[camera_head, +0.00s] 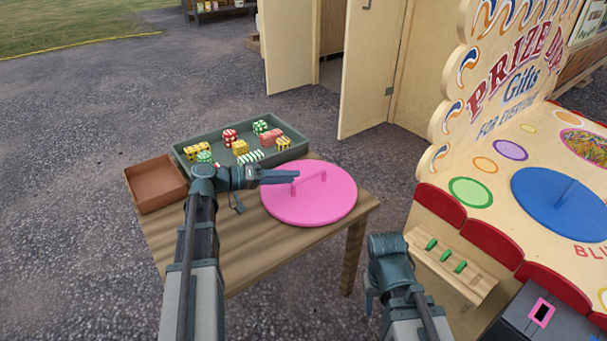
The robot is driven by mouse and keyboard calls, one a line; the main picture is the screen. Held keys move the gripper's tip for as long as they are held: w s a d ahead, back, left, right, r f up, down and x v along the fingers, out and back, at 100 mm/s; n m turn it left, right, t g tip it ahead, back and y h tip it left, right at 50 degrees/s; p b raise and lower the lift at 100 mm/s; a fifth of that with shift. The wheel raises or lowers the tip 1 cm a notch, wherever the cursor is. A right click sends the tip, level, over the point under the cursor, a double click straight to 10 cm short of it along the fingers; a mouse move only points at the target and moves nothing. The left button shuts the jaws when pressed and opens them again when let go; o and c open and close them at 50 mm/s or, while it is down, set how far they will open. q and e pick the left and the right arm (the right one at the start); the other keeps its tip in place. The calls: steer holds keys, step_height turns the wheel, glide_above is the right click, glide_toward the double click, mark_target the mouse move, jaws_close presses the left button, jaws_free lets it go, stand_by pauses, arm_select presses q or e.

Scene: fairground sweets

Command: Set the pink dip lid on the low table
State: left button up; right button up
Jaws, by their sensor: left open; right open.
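The pink dip lid (323,207) is a round disc with a raised bar handle (309,179). It lies flat on the right part of the low wooden table (245,252). My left gripper (291,176) is over the lid's left part, with its fingers pointing right beside the handle. Its jaws are open, and whether they touch the handle cannot be told. My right gripper (369,300) hangs low to the right of the table, empty and mostly hidden behind its own arm.
A brown open box (157,184) and a grey-green tray (296,151) of wrapped sweets stand at the table's back. The prize stall on the right has a blue lid (556,199) and a wooden rack (464,287). A dark box (548,318) stands at lower right.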

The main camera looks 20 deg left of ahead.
mark_target(270, 197)
arm_select(q)
steer(key=v, duration=0.5)
steer(key=shift+s+p, duration=0.1)
steer(key=shift+p, duration=0.3)
